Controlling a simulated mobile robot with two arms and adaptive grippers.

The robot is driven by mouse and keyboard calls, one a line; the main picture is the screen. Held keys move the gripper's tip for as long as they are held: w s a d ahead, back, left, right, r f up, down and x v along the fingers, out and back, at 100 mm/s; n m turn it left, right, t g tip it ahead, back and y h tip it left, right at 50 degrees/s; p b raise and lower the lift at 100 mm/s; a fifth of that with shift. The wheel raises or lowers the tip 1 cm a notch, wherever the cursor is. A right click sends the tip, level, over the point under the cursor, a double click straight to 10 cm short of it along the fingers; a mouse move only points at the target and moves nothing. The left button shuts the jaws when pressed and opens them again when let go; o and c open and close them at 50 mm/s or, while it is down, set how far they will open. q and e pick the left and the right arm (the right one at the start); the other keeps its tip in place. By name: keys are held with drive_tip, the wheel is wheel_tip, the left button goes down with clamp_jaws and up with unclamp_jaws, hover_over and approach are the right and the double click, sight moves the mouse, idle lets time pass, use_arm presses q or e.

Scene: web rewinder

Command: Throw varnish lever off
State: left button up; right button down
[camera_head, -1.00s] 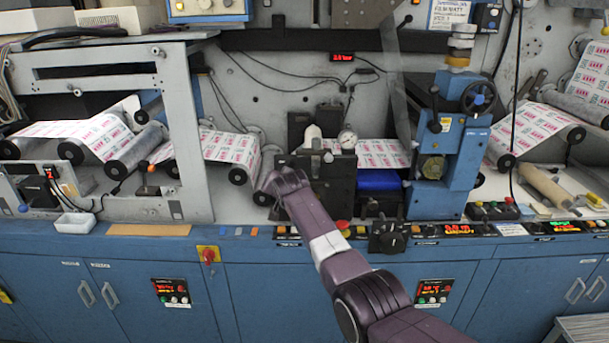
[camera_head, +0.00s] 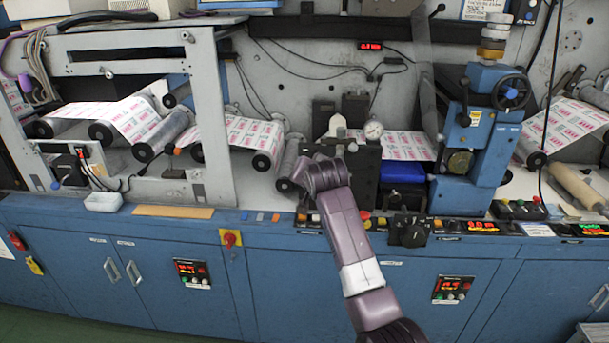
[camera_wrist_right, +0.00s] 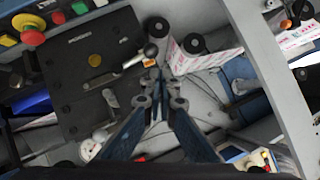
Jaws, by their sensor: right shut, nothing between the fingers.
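In the right wrist view a metal lever (camera_wrist_right: 116,74) with a round dark knob (camera_wrist_right: 151,49) is mounted on a black plate (camera_wrist_right: 75,70). It slants across the plate, and the knob end sticks out past the plate's edge. My right gripper (camera_wrist_right: 160,80) is shut and empty, with its fingertips close to the knob. I cannot tell whether they touch it. In the head view the black unit (camera_head: 366,175) stands at the middle of the machine; my right arm and wrist (camera_head: 322,176) cover its left part and hide the lever. My left gripper is not in view.
Printed web rollers (camera_head: 262,160) lie left of the black unit. A red-yellow stop button (camera_wrist_right: 30,28) and other buttons line the console beside the plate. A blue frame with a handwheel (camera_head: 510,93) stands to the right. Blue cabinets (camera_head: 130,270) run below.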

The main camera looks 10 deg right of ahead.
drive_tip(key=shift+v, duration=1.2)
drive_tip(key=s+d+f+n+g, duration=0.15)
drive_tip(key=s+f, duration=0.45)
drive_tip(key=f, duration=1.1)
drive_tip(key=s+f+n+g, duration=0.25)
drive_tip(key=s+f, duration=0.25)
drive_tip(key=f, duration=1.3)
drive_tip(key=s+d+f+n+g, duration=0.2)
drive_tip(key=s+f+g, duration=0.1)
drive_tip(key=s+f, duration=1.7)
drive_tip(key=s+d+f+g, duration=0.1)
drive_tip(key=s+f, duration=0.3)
drive_tip(key=s, duration=0.9)
drive_tip(key=s+d+f+n+g, duration=0.1)
drive_tip(key=s+f, duration=0.4)
drive_tip(key=s, duration=0.8)
drive_tip(key=s+d+f+n+g, duration=0.1)
drive_tip(key=s+d+f+g, duration=0.1)
drive_tip(key=s, duration=1.1)
wheel_tip(320, 180, down, 3)
drive_tip(key=shift+d+r, duration=0.15)
drive_tip(key=shift+d, duration=0.45)
